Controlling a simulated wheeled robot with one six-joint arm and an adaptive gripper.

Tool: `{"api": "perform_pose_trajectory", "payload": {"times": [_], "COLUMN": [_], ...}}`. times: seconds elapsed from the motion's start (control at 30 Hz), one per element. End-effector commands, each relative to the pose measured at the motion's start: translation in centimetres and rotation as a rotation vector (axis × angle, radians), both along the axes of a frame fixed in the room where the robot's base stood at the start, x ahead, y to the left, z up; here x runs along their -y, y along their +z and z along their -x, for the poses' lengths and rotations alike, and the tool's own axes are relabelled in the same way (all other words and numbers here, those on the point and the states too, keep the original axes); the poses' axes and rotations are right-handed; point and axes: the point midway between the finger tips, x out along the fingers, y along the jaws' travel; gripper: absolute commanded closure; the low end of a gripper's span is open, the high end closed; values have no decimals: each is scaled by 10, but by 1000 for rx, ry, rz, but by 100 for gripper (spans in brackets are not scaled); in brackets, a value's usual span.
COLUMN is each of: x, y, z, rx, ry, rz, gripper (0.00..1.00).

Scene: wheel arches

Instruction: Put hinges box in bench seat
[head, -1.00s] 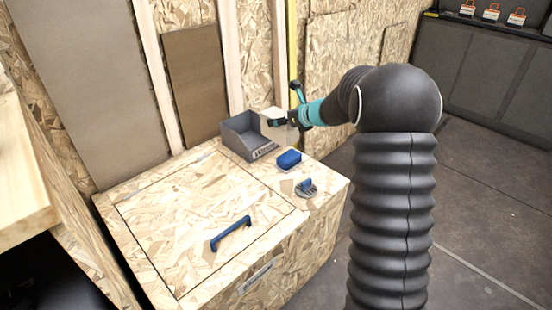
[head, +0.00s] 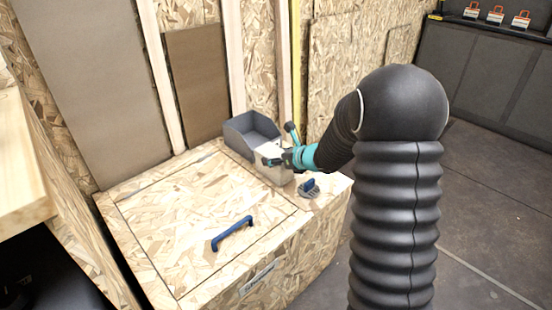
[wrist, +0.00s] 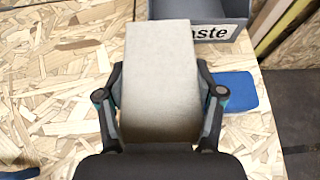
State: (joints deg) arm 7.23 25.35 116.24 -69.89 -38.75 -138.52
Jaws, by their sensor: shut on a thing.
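A pale, plain box (head: 275,175), seemingly the hinges box, is held in my gripper (head: 277,159) at the right back of the bench. In the wrist view the box (wrist: 160,75) sits between both fingers of my gripper (wrist: 160,105), which are shut on its sides. No label shows on it. I cannot tell whether its underside touches the bench top. The bench seat (head: 165,215) is a chipboard chest. Its lid lies flat and closed, with a blue handle (head: 232,233) near the front edge. The inside is hidden.
A grey open bin (head: 250,131), its label ending in "aste" in the wrist view (wrist: 212,30), stands behind the box. A blue block (wrist: 238,92) lies to its right. The lid is clear.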

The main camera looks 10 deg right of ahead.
Motion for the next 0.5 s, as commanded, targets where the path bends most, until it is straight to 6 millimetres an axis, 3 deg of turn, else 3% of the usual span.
{"api": "perform_pose_trajectory", "payload": {"times": [0.47,0.5], "x": [0,0], "y": [-6,-6], "z": [-1,0], "rx": [4,2], "ry": [0,0], "rz": [0,0], "gripper": [82,25]}}
